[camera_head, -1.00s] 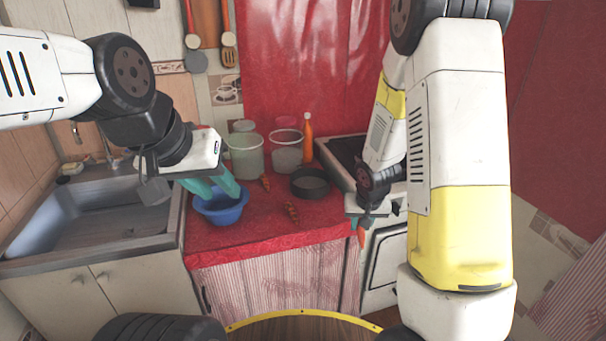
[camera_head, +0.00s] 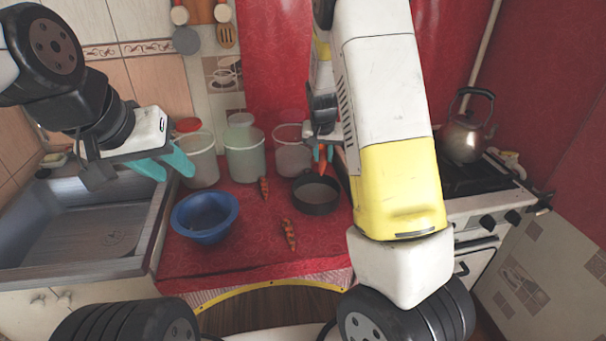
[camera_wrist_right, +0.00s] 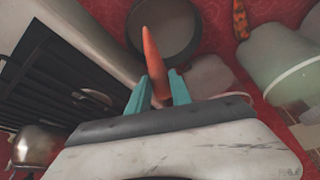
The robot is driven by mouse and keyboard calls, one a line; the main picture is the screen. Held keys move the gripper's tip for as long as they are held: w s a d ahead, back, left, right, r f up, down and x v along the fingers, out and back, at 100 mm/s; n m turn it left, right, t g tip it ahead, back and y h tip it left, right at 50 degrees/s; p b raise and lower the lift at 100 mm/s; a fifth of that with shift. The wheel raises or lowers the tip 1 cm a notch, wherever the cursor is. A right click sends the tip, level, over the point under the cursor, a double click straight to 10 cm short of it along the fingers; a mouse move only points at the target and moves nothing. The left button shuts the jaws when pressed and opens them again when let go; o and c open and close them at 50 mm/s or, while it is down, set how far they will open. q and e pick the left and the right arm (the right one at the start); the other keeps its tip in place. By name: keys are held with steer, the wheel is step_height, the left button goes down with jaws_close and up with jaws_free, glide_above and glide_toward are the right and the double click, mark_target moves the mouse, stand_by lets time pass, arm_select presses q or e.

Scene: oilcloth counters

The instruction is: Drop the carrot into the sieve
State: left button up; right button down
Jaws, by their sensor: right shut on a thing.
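The carrot (camera_wrist_right: 154,55) is orange and tapered, held between the teal fingertips of my right gripper (camera_wrist_right: 160,84), with its narrow end pointing away from the jaws. The carrot (camera_head: 322,166) also shows in the head view, just above the sieve's far side. The sieve (camera_head: 316,207) is a round, dark-rimmed pan with a grey inside, on the red counter. In the wrist view the carrot's tip overlaps the left part of the sieve (camera_wrist_right: 182,50). My left gripper (camera_head: 166,165) is open and empty near the sink's right edge. My right arm hides some of the counter's right side.
A blue bowl (camera_head: 205,217) stands left of the sieve. Two patterned orange-brown pieces lie between them, one (camera_head: 264,189) farther back, one (camera_head: 289,235) nearer. Pale buckets (camera_head: 244,153) line the back. A kettle (camera_head: 466,132) stands on the stove at right.

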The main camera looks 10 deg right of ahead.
steer(key=shift+f, duration=2.9)
steer(key=c, duration=1.1)
jaws_free()
